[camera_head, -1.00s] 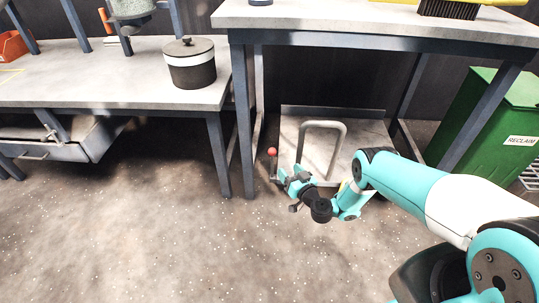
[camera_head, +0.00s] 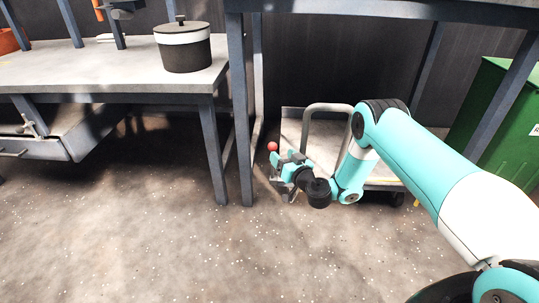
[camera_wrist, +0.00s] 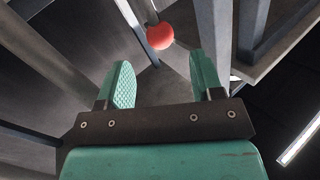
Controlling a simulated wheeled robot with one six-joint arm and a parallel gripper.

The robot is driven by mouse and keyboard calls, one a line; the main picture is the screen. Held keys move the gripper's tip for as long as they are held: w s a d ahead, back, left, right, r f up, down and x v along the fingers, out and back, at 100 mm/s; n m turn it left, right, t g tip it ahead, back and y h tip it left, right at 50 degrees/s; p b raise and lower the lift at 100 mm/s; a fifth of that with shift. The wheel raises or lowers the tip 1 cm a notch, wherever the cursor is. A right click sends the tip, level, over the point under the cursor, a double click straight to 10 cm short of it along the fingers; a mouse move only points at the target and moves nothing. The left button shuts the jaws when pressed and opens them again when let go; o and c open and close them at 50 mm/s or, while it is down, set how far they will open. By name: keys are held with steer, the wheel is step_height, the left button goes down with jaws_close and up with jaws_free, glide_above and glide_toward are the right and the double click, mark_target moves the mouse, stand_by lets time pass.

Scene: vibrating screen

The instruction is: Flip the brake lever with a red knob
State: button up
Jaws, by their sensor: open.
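The red knob (camera_head: 272,146) of the brake lever shows at the left end of the cart, close beside my gripper (camera_head: 279,164). In the wrist view the red knob (camera_wrist: 160,36) is beyond the fingertips, a little right of centre, on a thin grey lever (camera_wrist: 153,12). My gripper (camera_wrist: 158,75) is open, with nothing between its two teal fingers. The knob and fingers look apart. In the head view my gripper hides most of the lever. The cart's handle (camera_head: 329,106) stands behind my wrist.
The tall table's leg (camera_head: 241,110) stands just left of the knob, and another leg (camera_head: 216,150) belongs to the left workbench (camera_head: 90,75). A black pot (camera_head: 183,48) is on that bench. A green bin (camera_head: 500,115) is at right. Floor in front is open.

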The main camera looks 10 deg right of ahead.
mark_target(275, 149)
steer(key=b+x, duration=0.1)
steer(key=x, duration=0.6)
steer(key=shift+w+a+f+b, duration=0.15)
steer(key=shift+w+a+b, duration=0.05)
steer(key=shift+w+b, duration=0.15)
steer(key=shift+w, duration=0.5)
jaws_close()
steer(key=shift+a, duration=0.2)
